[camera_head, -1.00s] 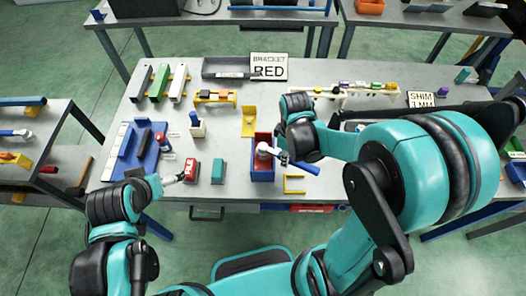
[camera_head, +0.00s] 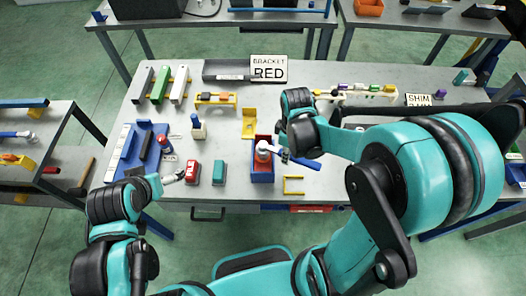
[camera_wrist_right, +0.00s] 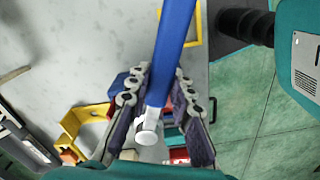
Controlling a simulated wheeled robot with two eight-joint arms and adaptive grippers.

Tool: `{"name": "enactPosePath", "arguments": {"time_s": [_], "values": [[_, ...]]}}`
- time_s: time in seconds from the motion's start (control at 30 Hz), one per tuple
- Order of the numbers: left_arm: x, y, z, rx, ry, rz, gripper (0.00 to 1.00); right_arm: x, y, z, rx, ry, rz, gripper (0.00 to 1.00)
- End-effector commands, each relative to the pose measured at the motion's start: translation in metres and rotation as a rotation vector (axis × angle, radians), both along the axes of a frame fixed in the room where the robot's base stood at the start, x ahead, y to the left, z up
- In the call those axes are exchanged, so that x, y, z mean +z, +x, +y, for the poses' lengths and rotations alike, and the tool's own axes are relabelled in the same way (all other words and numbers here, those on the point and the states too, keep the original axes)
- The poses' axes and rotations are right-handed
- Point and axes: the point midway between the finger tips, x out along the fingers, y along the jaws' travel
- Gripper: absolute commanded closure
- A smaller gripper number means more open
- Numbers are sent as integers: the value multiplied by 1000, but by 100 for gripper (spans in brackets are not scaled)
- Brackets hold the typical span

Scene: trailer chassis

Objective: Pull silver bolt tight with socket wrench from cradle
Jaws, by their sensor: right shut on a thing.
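The socket wrench has a blue handle (camera_head: 305,162) and a silver head (camera_head: 263,147). My right gripper (camera_head: 287,152) is shut on it. In the right wrist view, the fingers of my right gripper (camera_wrist_right: 158,103) flank the blue handle (camera_wrist_right: 174,40), with the silver end (camera_wrist_right: 147,132) below. In the head view, the wrench head is over a red and blue fixture (camera_head: 262,177) near the table's front. The silver bolt cannot be told apart from the wrench head.
A yellow bracket (camera_head: 249,124) stands behind the fixture, and a thin yellow frame (camera_head: 293,186) lies to its right. A teal block (camera_head: 219,173) is left of it. A blue tray (camera_head: 128,160) lies at far left.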

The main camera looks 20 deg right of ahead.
Motion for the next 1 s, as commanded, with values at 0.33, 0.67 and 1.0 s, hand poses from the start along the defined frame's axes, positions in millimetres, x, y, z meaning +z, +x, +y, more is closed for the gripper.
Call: {"name": "enactPosePath", "arguments": {"time_s": [0.33,0.67,1.0], "values": [[20,0,0,0,0,0,0,24,0,0,0,0,0,100],[28,0,0,0,0,0,0,35,0,0,0,0,0,100],[28,0,0,0,0,0,0,35,0,0,0,0,0,100]]}}
